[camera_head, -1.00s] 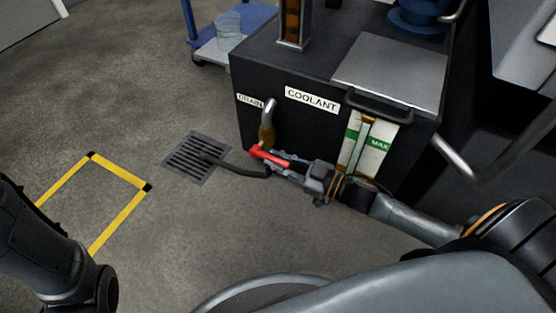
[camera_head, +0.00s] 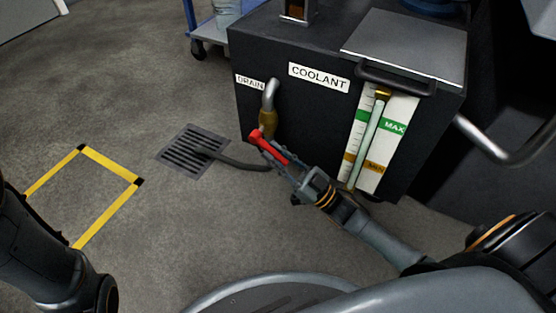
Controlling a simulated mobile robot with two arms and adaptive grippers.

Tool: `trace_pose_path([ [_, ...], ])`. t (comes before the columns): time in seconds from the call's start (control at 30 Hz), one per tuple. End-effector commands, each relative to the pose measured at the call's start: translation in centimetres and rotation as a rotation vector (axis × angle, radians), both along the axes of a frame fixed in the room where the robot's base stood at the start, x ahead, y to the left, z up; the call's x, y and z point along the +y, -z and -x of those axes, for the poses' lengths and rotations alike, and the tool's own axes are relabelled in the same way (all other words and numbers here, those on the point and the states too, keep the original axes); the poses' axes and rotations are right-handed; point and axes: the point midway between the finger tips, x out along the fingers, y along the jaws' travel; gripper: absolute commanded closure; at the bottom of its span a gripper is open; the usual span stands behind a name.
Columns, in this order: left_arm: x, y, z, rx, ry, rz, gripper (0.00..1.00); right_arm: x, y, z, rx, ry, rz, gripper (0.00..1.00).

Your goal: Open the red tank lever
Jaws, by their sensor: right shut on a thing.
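The red tank lever (camera_head: 268,146) sits on the brass drain valve (camera_head: 267,120) at the front left of the black coolant tank (camera_head: 312,118). It points down and to the right from the valve. My right gripper (camera_head: 279,160) comes in from the lower right and is shut on the lever, with its fingers along the lever's sides. The fingers hide part of it. My left arm shows at the lower left edge, but its gripper is out of view.
A dark hose (camera_head: 240,161) runs from below the valve to a floor drain grate (camera_head: 193,150). A level gauge (camera_head: 373,140) and a bent metal pipe (camera_head: 497,148) are to the right. A yellow floor marking (camera_head: 108,162) lies left. A blue cart (camera_head: 207,36) stands behind.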

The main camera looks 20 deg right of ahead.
Motion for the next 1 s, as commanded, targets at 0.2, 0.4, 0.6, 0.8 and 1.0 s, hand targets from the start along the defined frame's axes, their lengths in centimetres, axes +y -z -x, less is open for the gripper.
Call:
trace_pose_path([
  [0.2,0.00,1.12,-0.02,0.000,0.000,0.000,0.40,0.19,0.57,-0.17,-0.049,-0.001,-0.040,1.00],
  [0.4,0.00,1.23,-0.03,0.001,0.000,0.000,0.40,0.22,0.52,-0.19,-0.062,-0.001,-0.049,1.00],
  [0.6,0.00,1.20,-0.03,0.001,0.000,0.000,0.40,0.22,0.50,-0.18,-0.062,-0.001,-0.049,1.00],
  [0.8,0.00,1.20,-0.02,0.000,0.000,0.000,0.40,0.20,0.50,-0.19,-0.062,-0.001,-0.049,0.60],
  [1.0,0.00,1.20,-0.02,0.000,0.000,0.000,0.40,0.19,0.46,-0.22,-0.062,-0.001,-0.049,0.60],
])
